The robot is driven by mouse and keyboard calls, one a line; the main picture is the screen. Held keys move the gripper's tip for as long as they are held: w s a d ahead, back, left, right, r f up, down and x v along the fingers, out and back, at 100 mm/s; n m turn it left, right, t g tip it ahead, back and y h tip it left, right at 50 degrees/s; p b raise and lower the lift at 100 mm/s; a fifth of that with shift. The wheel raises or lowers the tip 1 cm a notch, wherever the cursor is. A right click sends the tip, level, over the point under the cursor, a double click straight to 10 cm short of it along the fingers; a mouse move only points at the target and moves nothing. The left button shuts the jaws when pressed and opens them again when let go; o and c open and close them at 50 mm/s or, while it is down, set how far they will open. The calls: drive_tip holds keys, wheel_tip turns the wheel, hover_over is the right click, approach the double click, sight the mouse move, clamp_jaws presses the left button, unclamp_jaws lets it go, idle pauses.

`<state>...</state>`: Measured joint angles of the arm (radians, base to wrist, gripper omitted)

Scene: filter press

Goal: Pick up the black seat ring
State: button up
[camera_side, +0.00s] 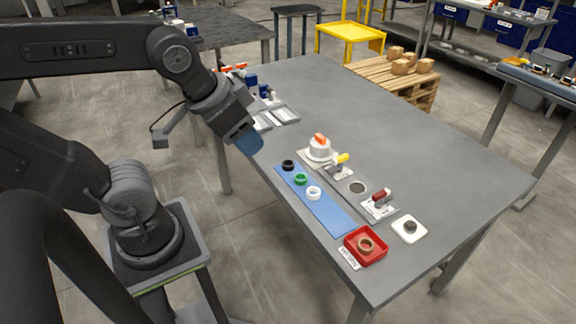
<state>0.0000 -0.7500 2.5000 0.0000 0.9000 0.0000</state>
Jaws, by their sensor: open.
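The black seat ring (288,165) lies on the blue mat (326,211), near its far left end. A green ring (300,179) and a white ring (313,193) lie in a row with it on the same mat. My gripper (249,142) is open, up and to the left of the black ring, above the table's left edge and apart from the ring. Nothing shows between its blue-tinted fingers.
Beside the mat stands a fixture with a white round part (319,149), a yellow-handled clamp (337,167) and a red-handled clamp (379,203). A red tray (372,256) holds a brown ring (365,244). A white block (409,228) sits right. Grey trays (285,115) lie behind my gripper. The table's right side is clear.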

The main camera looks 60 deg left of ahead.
drive_tip(key=shift+o, duration=1.1)
drive_tip(key=m+g, duration=0.6)
drive_tip(key=m, duration=0.8)
hover_over(287, 162)
drive_tip(key=s+d, duration=0.2)
wheel_tip(287, 162, down, 25)
drive_tip(key=shift+w+a, duration=0.15)
drive_tip(key=shift+w+f, duration=0.2)
drive_tip(key=shift+f, duration=1.35)
drive_tip(key=shift+w+f, duration=0.2)
drive_tip(key=shift+f, duration=1.3)
